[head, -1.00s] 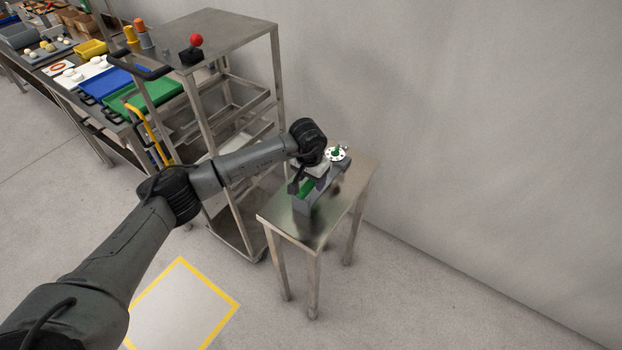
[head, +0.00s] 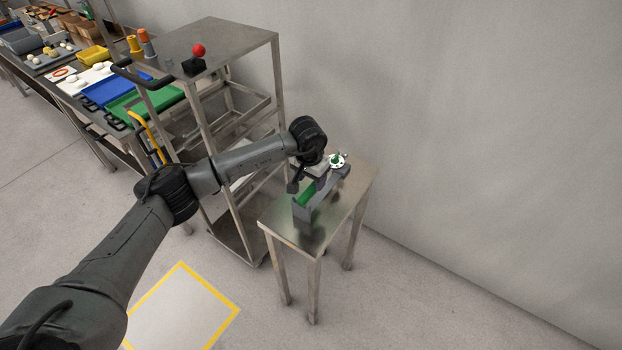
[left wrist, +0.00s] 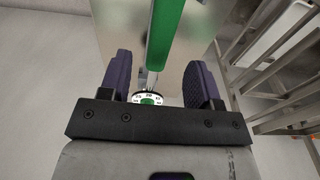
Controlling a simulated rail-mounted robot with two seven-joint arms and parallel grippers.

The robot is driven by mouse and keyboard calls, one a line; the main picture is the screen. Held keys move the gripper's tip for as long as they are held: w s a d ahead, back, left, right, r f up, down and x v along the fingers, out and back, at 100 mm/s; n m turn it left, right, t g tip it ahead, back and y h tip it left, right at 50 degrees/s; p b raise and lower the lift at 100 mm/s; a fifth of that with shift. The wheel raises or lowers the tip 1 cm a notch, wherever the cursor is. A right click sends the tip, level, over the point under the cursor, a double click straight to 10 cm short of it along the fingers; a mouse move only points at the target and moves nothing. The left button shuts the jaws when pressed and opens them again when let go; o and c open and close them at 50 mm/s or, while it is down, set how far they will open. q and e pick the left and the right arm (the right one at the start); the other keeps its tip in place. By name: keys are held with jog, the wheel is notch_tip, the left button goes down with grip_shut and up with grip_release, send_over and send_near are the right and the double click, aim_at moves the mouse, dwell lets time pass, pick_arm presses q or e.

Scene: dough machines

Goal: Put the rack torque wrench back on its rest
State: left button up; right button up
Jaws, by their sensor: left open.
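The torque wrench has a green handle (head: 305,194) and a round white dial with a green centre (head: 337,160). It lies along a grey rest (head: 301,212) on a small steel table (head: 329,218). How fully it is seated in the rest is hard to tell. My left gripper (left wrist: 160,78) is open over the wrench, its two dark pads apart. In the left wrist view the green handle (left wrist: 166,35) runs away from between the pads, with the dial (left wrist: 148,98) close to the gripper body. In the head view my wrist hides part of the wrench and the fingers.
A steel rack cart (head: 205,50) with a red-knobbed black block (head: 195,62) on top stands left of the table. Behind it a long bench holds green (head: 145,101) and blue trays. A wall is close behind the table. Floor in front is clear, with a yellow-outlined square (head: 182,312).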

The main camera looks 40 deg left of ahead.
pick_arm(q)
jog(key=shift+r+p, duration=0.7)
jog(key=shift+r, duration=0.65)
jog(key=shift+r, duration=0.25)
notch_tip(320, 180, up, 13)
jog(key=s, duration=0.1)
jog(key=shift+r, duration=0.15)
jog(key=shift+s, duration=0.1)
